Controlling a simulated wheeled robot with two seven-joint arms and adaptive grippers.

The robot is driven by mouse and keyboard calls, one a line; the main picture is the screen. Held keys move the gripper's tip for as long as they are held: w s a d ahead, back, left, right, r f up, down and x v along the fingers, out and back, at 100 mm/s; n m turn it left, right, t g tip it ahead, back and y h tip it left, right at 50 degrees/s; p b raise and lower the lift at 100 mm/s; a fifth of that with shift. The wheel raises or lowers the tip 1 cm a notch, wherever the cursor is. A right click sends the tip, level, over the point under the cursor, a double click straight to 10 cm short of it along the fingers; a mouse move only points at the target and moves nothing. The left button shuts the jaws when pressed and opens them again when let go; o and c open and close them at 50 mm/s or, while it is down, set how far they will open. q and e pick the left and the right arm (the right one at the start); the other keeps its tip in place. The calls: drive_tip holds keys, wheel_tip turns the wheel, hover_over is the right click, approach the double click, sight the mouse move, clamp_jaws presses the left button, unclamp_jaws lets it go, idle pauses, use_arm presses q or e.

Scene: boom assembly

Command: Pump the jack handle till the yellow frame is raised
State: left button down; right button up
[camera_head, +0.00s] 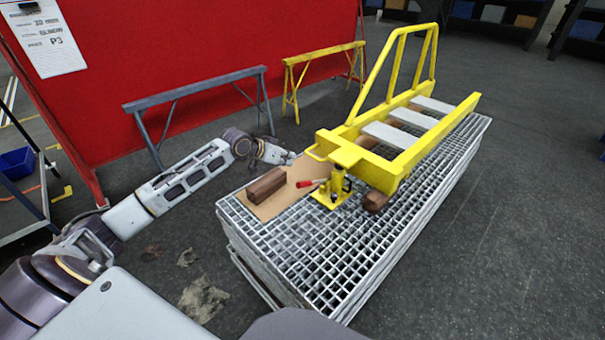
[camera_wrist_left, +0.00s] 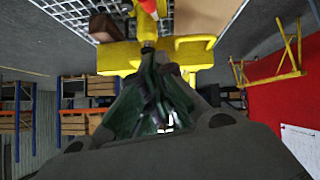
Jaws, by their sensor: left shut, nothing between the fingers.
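The yellow frame (camera_head: 408,156) lies on the metal grating, its near end over the yellow jack (camera_head: 332,192). The jack handle (camera_head: 311,183) has a red grip and sticks out to the left from the jack. My left gripper (camera_head: 290,158) is at the left edge of the grating, behind the handle and near the frame's front end. In the left wrist view the left gripper (camera_wrist_left: 155,110) is shut and empty, with the yellow frame (camera_wrist_left: 120,58) just beyond its fingertips. The right gripper is not in view.
A brown wooden block (camera_head: 266,186) sits on a cardboard sheet (camera_head: 292,196) on the grating stack (camera_head: 300,262). A grey trestle (camera_head: 195,92) and a yellow trestle (camera_head: 322,55) stand before the red wall (camera_head: 200,60). The floor to the right is clear.

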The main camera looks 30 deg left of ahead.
use_arm(q)
drive_tip(key=shift+w+f, duration=0.15)
drive_tip(key=shift+w+d+f+b, duration=0.2)
drive_tip(key=shift+w+d+f, duration=0.5)
drive_tip(key=shift+f, duration=0.9)
drive_tip(key=shift+w+d+f+b, duration=0.15)
drive_tip(key=shift+w+d+f, duration=0.2)
drive_tip(key=shift+w+f, duration=0.95)
drive_tip(key=shift+w+d+f+b, duration=0.2)
drive_tip(key=shift+w+d+f, duration=0.35)
drive_tip(key=shift+f, duration=1.35)
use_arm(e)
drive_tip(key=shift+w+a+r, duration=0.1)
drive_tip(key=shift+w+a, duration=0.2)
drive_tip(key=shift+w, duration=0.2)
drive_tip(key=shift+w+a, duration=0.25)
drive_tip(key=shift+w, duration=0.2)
use_arm(q)
drive_tip(key=shift+f, duration=0.1)
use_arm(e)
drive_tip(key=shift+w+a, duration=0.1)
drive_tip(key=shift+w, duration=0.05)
